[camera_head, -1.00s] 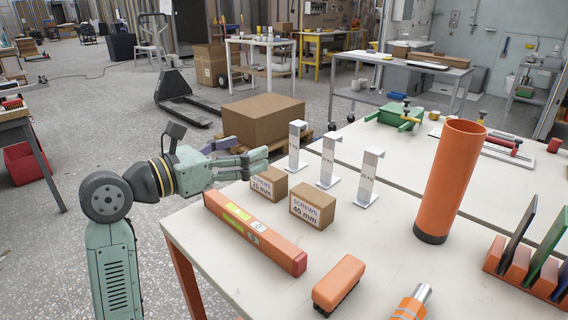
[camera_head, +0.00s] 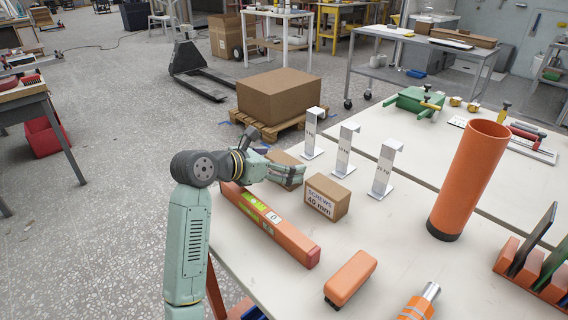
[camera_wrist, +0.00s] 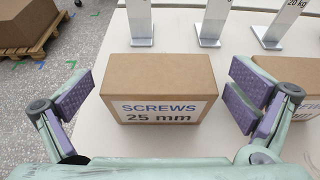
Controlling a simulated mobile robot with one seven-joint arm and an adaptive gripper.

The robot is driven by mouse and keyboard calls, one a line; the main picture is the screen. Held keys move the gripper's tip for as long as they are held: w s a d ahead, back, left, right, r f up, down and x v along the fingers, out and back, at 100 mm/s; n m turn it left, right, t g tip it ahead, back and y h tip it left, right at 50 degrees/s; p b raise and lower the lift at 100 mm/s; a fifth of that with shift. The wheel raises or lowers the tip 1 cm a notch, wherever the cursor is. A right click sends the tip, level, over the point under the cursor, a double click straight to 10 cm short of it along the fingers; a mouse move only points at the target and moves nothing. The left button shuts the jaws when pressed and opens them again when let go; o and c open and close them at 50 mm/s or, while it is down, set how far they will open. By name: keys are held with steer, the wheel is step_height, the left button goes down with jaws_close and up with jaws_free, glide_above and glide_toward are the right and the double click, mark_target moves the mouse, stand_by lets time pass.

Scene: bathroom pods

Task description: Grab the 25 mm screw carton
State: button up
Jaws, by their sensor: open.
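The 25 mm screw carton (camera_wrist: 160,84) is a small brown box with a white label reading "SCREWS 25 mm". In the wrist view it stands upright on the table between my two spread fingers, with a gap on each side. My gripper (camera_wrist: 160,100) is open and empty, with purple pads facing the carton's sides. In the head view my gripper (camera_head: 293,176) reaches over the table edge and partly hides the carton (camera_head: 281,158).
The 40 mm screw carton (camera_head: 328,197) stands close on the right. An orange level (camera_head: 268,224) lies in front. Three metal stands (camera_head: 346,150) stand behind. An orange tube (camera_head: 468,180) and an orange box-shaped tool (camera_head: 350,279) are farther right.

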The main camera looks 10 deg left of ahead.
steer(key=shift+w+d+f, duration=0.25)
steer(key=shift+w+d, duration=0.05)
steer(key=shift+w, duration=0.15)
steer(key=shift+c, duration=0.6)
steer(key=c, duration=1.3)
